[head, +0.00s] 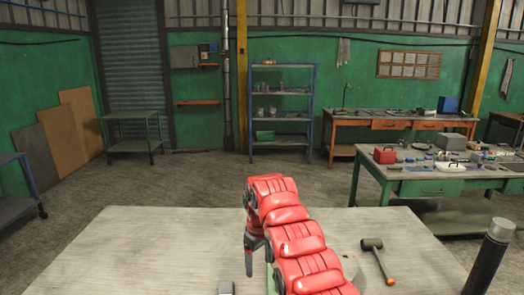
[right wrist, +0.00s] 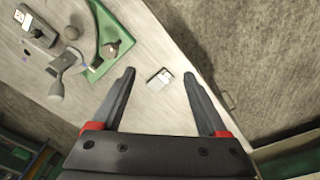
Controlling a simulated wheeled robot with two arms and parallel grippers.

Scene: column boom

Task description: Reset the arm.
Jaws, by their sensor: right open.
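My right arm (head: 290,225), covered in red segments, reaches in from the bottom of the head view over the near table. Its gripper (head: 249,262) hangs downward at the arm's far end, above the tabletop. In the right wrist view the two dark fingers of the right gripper (right wrist: 159,74) are spread wide, with nothing held. A small pale block (right wrist: 159,79) lies on the table and shows between the fingertips, apart from both. My left arm and gripper do not show.
The near table (head: 130,250) has a black-headed mallet (head: 373,245) right of my arm. A green tray (right wrist: 108,35) and small tools lie on it in the wrist view. The table's left part is clear. A green workbench (head: 440,188) with clutter stands beyond, at right.

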